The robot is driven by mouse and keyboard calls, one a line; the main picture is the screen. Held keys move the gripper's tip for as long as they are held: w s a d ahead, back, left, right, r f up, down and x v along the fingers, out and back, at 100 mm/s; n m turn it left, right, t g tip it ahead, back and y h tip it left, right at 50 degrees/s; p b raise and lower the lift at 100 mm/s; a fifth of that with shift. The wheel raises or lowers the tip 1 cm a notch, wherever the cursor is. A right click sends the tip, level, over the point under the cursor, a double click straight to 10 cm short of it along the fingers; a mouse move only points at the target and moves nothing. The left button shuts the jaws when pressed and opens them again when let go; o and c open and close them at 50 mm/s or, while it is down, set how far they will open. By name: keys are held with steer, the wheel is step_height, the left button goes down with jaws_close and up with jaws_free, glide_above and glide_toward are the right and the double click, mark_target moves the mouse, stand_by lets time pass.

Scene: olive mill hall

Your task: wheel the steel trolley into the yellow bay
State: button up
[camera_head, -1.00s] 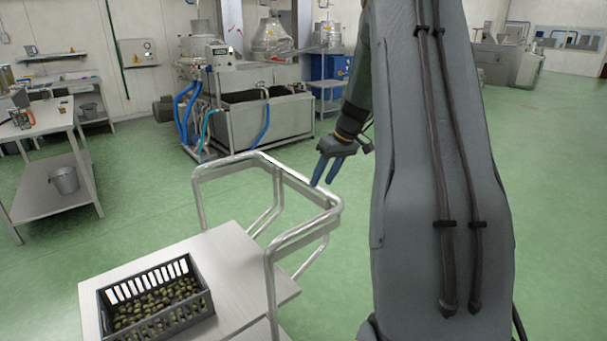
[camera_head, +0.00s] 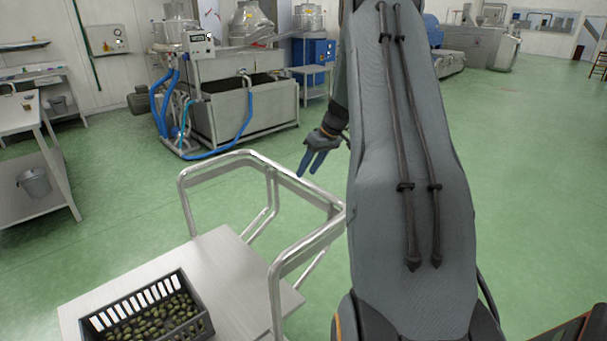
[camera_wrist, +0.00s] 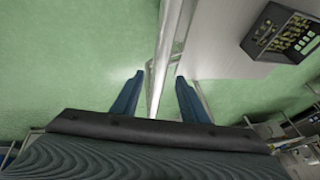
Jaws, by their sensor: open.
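The steel trolley (camera_head: 236,262) stands at the lower left of the head view, with a tubular handle frame (camera_head: 222,164) on the side toward my arm. A dark crate of olives (camera_head: 143,291) sits on its top; the crate also shows in the wrist view (camera_wrist: 262,40). My gripper (camera_head: 310,165) points down at the handle frame, its blue fingers open. In the wrist view a steel tube (camera_wrist: 158,75) runs between the open fingers (camera_wrist: 157,95); I cannot tell whether they touch it. No yellow bay shows.
A work table (camera_head: 22,113) with a bucket (camera_head: 35,182) on its lower shelf stands at the left. A steel tank machine (camera_head: 240,110) with blue hoses is behind the trolley. Open green floor (camera_head: 530,170) lies to the right.

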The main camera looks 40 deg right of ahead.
mark_target(304, 179)
steer(key=shift+p+x, duration=0.5)
steer(key=shift+x, duration=1.45)
steer(key=shift+c, duration=0.2)
jaws_close()
